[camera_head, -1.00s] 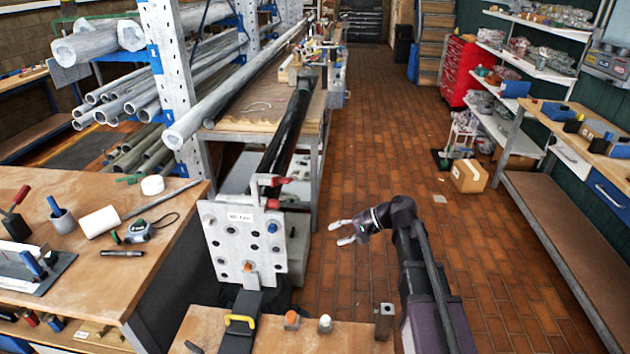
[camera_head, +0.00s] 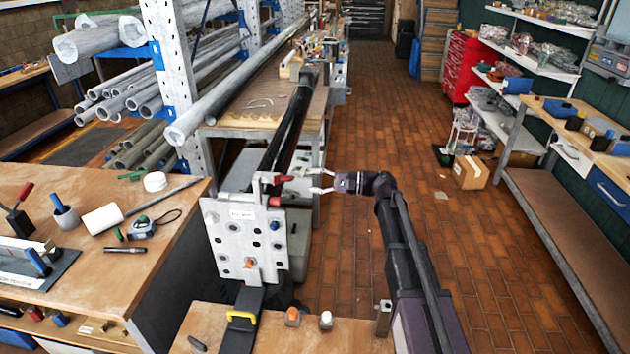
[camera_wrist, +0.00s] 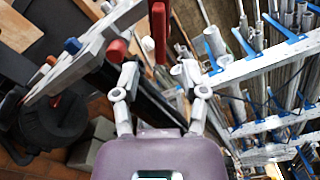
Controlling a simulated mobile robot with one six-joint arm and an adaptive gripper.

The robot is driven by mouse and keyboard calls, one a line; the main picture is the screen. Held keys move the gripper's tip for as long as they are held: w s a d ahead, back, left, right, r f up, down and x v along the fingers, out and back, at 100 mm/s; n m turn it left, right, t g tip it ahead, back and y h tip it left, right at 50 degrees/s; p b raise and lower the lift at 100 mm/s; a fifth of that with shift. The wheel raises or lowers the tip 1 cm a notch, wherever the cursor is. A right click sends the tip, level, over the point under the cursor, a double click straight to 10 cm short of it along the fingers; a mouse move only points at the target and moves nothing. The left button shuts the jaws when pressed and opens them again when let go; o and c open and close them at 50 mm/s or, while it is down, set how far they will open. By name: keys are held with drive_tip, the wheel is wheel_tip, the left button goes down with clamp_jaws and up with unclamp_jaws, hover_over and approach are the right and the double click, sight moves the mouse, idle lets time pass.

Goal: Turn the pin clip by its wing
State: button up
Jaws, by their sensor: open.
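A pale flange plate (camera_head: 238,242) with several holes and a small label stands upright at the end of a black mast (camera_head: 284,140). At its top right corner is a pale bracket (camera_head: 259,184) with a red wing-like piece (camera_head: 284,179) pointing right. A second red piece (camera_head: 274,201) sits just below it. My gripper (camera_head: 317,181) is open and empty, a little to the right of the red wing. In the wrist view, a red bar (camera_wrist: 158,35) and a round red end (camera_wrist: 117,50) lie ahead of my open gripper (camera_wrist: 160,74), apparently not touching it.
A wooden bench (camera_head: 90,240) with tools stands at left. A nearer bench (camera_head: 340,338) holds small plugs and a black stand with a yellow handle (camera_head: 241,317). A pipe rack (camera_head: 170,75) is behind left.

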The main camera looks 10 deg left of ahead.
sight(293, 179)
drive_tip(key=shift+a, duration=0.15)
drive_tip(key=shift+s+a, duration=0.2)
drive_tip(key=shift+a, duration=3.05)
drive_tip(key=shift+c, duration=0.6)
clamp_jaws()
